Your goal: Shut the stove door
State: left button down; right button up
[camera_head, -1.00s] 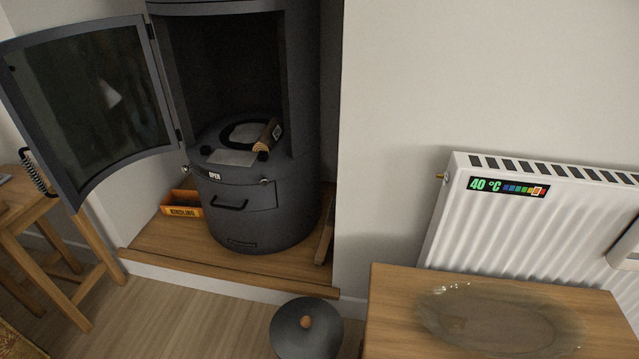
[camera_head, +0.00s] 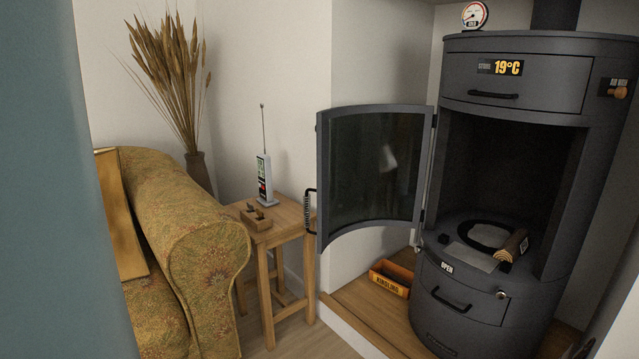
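The dark grey stove (camera_head: 462,311) stands at the right in the head view, its firebox open. Its curved glass door (camera_head: 372,172) is swung wide open to the left, hinged on the left side of the opening. A coiled handle (camera_head: 309,212) is on the door's free left edge. A log (camera_head: 511,245) lies in the stove opening. A label reading OPEN (camera_head: 447,267) is on the front below it. Neither of my grippers is in view.
A small wooden table (camera_head: 284,222) with a handheld device (camera_head: 264,180) stands left of the door, close to its handle. A patterned armchair (camera_head: 190,225) is further left. A kindling box (camera_head: 390,279) sits on the wooden hearth (camera_head: 366,308) below the door.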

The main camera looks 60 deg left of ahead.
aim_at(371, 158)
jog(key=k+j+u, duration=0.25)
jog(key=j, duration=0.4)
jog(key=k+j+u, duration=0.3)
jog(key=j, duration=0.4)
jog(key=k+j+u, duration=0.15)
jog(key=j, duration=0.25)
jog(key=k+j+u, duration=0.1)
jog(key=j, duration=0.25)
jog(key=z, duration=0.25)
